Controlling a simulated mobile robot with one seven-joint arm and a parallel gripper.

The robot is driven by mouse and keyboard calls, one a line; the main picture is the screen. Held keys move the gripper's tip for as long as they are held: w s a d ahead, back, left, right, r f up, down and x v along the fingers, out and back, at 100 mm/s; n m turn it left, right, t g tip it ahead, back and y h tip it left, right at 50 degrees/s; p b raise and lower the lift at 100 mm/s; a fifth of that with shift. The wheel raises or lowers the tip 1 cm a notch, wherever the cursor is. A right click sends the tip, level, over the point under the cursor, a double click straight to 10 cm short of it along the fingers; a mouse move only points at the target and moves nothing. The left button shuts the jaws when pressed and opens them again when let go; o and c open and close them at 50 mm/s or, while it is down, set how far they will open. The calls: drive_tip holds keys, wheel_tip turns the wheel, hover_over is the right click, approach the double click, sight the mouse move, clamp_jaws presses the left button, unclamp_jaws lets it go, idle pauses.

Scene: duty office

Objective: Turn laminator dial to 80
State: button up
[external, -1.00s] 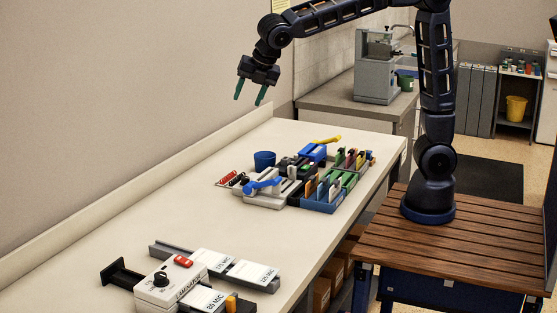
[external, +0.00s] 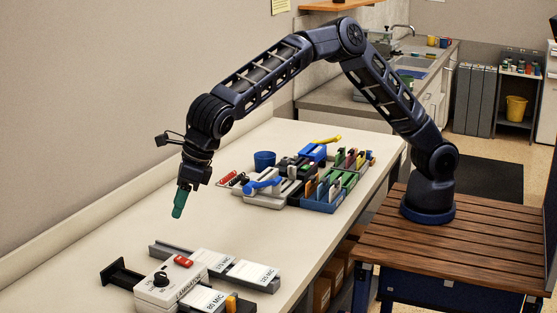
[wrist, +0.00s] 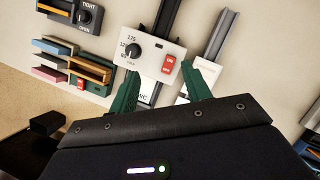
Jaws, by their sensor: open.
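The laminator (external: 180,288) is a white box on the counter at the lower left of the external view. Its black dial (external: 160,279) is on the top face, beside a red switch (external: 183,261). The wrist view shows the dial (wrist: 133,50) with printed labels around it, 175 and 125 among them; its exact pointer setting is too small to tell. My gripper (external: 178,204), with green fingers, is above the counter, behind the laminator and apart from it. It is open and empty in the wrist view (wrist: 169,69), with the dial beyond the left fingertip.
Pouch trays (external: 251,274) marked in MIC lie beside the laminator. Farther back are a blue cup (external: 264,160), a blue-handled device (external: 262,188) and a file organiser (external: 325,190). The wrist view also shows a TIGHT/OPEN knob (wrist: 84,17). The counter left of my gripper is clear.

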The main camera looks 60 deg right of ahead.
sight(161, 275)
drive_tip(key=s+a+f+n, duration=0.3)
drive_tip(key=a+f, duration=0.1)
drive_tip(key=a, duration=0.2)
drive_tip(key=x, duration=1)
drive_tip(key=shift+a+f, duration=0.1)
drive_tip(key=shift+a, duration=0.05)
drive_tip(key=c, duration=1)
